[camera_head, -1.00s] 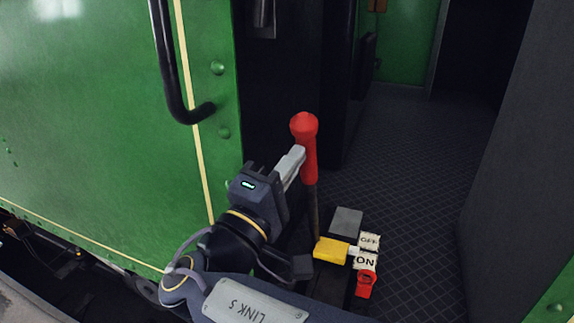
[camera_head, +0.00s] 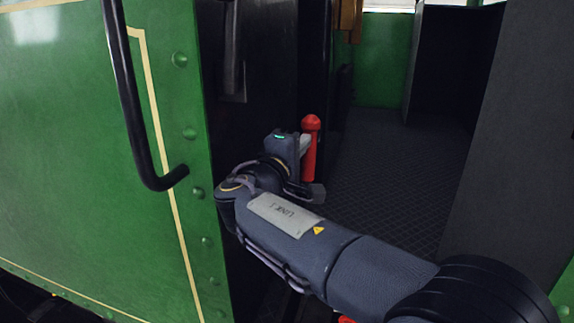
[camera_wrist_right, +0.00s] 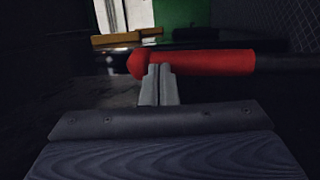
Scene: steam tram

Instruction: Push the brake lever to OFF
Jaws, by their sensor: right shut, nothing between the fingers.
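The brake lever's red handle (camera_head: 311,152) stands upright near the middle of the head view. The arm hides its lower part and the OFF and ON plates. In the right wrist view the red handle (camera_wrist_right: 215,62) lies across the picture. My right gripper (camera_head: 305,143) is shut with nothing between its fingers. Its fingertips (camera_wrist_right: 160,72) are right at the handle, near its rounded end; they seem to touch its side, not to go around it. My left gripper is out of view.
A green cab wall (camera_head: 90,150) with a black handrail (camera_head: 130,110) stands at the left. A dark panel (camera_head: 275,70) is close behind the gripper. A grey wall (camera_head: 500,150) bounds the right side. The patterned floor (camera_head: 390,170) between is clear.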

